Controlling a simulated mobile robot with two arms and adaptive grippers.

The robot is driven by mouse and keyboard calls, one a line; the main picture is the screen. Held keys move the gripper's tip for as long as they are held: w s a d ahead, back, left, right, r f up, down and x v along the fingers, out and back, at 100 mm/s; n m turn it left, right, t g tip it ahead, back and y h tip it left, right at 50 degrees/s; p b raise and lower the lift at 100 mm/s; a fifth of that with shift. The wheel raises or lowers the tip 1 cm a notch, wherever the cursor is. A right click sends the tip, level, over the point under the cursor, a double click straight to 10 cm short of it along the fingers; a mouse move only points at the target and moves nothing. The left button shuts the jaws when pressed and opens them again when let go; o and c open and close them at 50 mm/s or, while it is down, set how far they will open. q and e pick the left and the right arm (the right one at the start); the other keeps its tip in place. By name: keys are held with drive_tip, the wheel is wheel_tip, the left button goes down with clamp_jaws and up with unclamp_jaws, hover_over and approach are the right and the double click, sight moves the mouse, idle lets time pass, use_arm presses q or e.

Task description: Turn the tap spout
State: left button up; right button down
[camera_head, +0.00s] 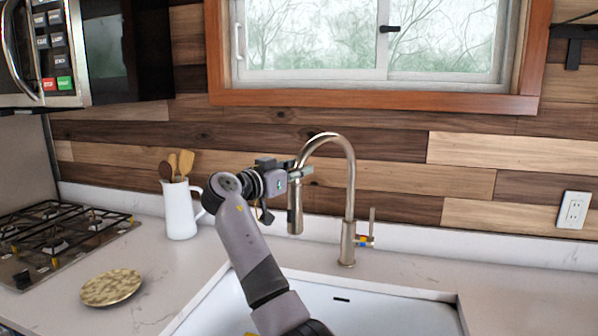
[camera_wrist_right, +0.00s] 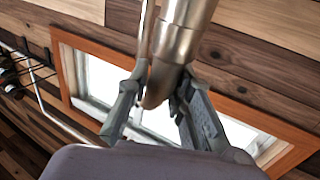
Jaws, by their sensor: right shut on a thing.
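The tap (camera_head: 350,200) is a tall brushed-metal gooseneck behind the sink, with a small side lever (camera_head: 372,228). Its spout (camera_head: 296,213) arches to the left and hangs down over the counter side of the sink. My right gripper (camera_head: 300,174) is at the hanging part of the spout, with its fingers shut around it. In the right wrist view the spout (camera_wrist_right: 182,40) passes between the two fingers of the right gripper (camera_wrist_right: 158,100). My left gripper is in neither view.
The white sink (camera_head: 390,314) lies below the tap. A white jug (camera_head: 180,212) with wooden utensils stands left of my right gripper. A round woven trivet (camera_head: 111,287) and a gas hob (camera_head: 60,245) are farther left. The wooden-framed window (camera_head: 370,98) is behind.

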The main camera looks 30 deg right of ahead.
drive_tip(key=c, duration=1.5)
unclamp_jaws()
drive_tip(key=shift+w+a, duration=0.1)
drive_tip(key=shift+a, duration=0.05)
drive_tip(key=shift+o, duration=0.3)
drive_tip(key=v, duration=1.2)
drive_tip(key=shift+r, duration=0.1)
